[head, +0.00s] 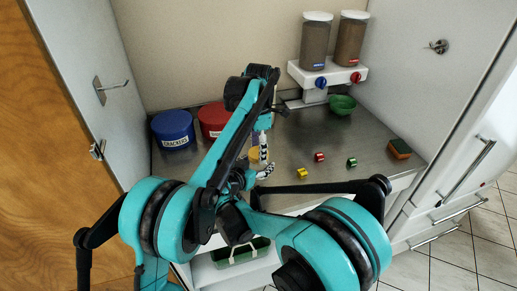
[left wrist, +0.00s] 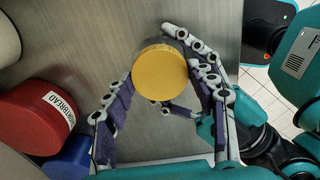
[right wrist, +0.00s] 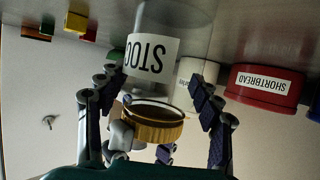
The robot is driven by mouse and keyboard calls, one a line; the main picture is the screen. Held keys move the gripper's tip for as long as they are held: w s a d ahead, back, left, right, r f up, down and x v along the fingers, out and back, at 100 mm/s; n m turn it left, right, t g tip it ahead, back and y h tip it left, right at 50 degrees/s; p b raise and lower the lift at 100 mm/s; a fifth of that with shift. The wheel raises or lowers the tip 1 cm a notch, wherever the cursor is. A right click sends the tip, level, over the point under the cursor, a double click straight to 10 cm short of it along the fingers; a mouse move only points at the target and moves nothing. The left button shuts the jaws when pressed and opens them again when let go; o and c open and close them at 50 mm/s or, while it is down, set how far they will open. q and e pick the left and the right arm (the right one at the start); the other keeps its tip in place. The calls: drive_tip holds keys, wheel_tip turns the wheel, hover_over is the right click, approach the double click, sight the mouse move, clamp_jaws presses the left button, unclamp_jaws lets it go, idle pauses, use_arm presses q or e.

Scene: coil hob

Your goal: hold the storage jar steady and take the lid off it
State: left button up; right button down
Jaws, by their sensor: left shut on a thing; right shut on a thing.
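The storage jar (right wrist: 150,60) is clear, with a white label reading "STOC" upside down in the right wrist view. Its round yellow lid (left wrist: 160,72) shows from above in the left wrist view, and as a gold ring (right wrist: 155,128) in the right wrist view. I cannot tell whether a gap separates lid and jar. My left gripper (left wrist: 165,85) reaches down from above and is shut on the lid. My right gripper (right wrist: 152,85) comes in from the side, shut on the jar just below the lid. In the head view the lid (head: 254,154) is small and partly covered by my left arm.
A blue crackers tin (head: 173,130) and a red shortbread tin (head: 212,117) stand at the back left. Two dispensers (head: 327,72) and a green bowl (head: 342,104) are at the back.

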use_arm(q)
drive_tip(key=shift+r, duration=0.25)
drive_tip(key=shift+r, duration=0.85)
drive_tip(key=shift+r, duration=2.05)
use_arm(e)
drive_tip(key=shift+c, duration=1.3)
unclamp_jaws()
